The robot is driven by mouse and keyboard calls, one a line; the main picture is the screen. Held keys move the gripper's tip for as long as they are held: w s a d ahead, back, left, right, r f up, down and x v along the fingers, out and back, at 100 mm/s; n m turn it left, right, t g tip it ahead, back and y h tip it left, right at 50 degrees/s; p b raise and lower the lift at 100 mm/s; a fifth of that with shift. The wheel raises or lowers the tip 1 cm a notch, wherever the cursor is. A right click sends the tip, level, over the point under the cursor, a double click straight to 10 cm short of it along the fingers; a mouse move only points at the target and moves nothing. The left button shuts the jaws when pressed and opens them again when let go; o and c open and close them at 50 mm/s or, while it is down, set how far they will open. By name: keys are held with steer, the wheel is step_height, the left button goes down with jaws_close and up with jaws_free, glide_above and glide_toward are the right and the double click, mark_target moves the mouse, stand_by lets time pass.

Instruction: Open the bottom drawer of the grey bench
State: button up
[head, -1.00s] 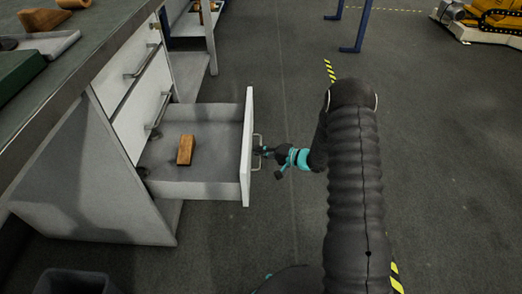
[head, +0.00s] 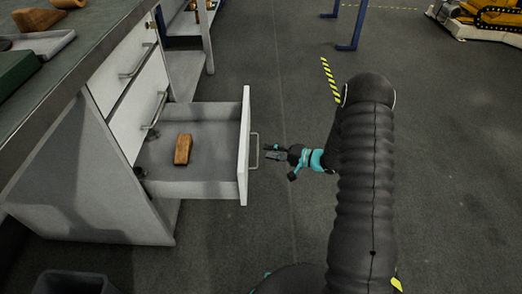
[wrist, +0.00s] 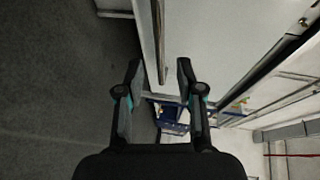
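The bottom drawer (head: 207,188) of the grey bench (head: 75,190) stands pulled well out, with a brown wooden block (head: 183,149) lying inside it. Its white front carries a metal bar handle (head: 254,151). My gripper (head: 268,152) is just to the right of that handle, apart from it, with its fingers pointing at the drawer. In the wrist view my gripper (wrist: 158,75) has its two fingers spread with nothing gripped. A bar, probably the handle (wrist: 159,45), shows beyond and between the fingertips.
Two closed drawers with handles (head: 137,62) are above the open one. A tray (head: 40,44) and a green item (head: 20,75) lie on the bench top. A dark bin (head: 75,282) stands at the lower left.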

steer(key=v, duration=0.6)
steer(key=shift+d, duration=0.2)
steer(key=shift+s, duration=0.1)
